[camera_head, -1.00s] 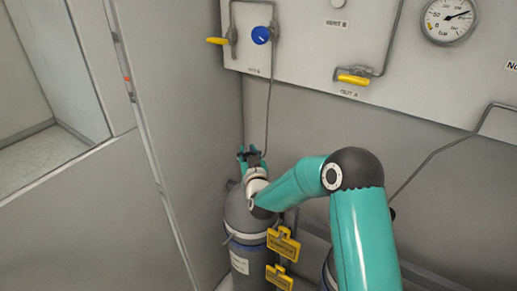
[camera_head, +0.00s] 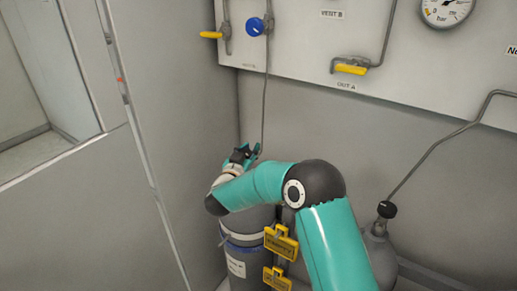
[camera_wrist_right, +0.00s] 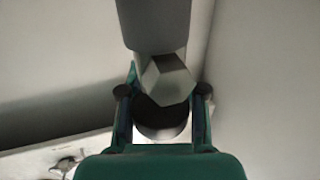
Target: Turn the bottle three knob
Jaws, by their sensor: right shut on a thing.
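A grey gas bottle (camera_head: 247,243) with a white label stands in the corner. My right arm reaches across its top, and my right gripper (camera_head: 243,154) is at its valve, below a thin pipe. In the right wrist view the gripper's fingers (camera_wrist_right: 162,92) stand on either side of a dark round knob (camera_wrist_right: 162,118) and are shut on it. A grey hexagonal fitting (camera_wrist_right: 168,78) partly covers the knob there. My arm hides the bottle's neck in the head view. My left gripper is not in view.
A second bottle (camera_head: 380,254) with a black knob (camera_head: 387,209) stands at the right, partly behind my arm. Yellow tags (camera_head: 281,243) hang between the bottles. A wall panel above carries a blue knob (camera_head: 255,27), yellow handles (camera_head: 350,69) and a gauge (camera_head: 446,8).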

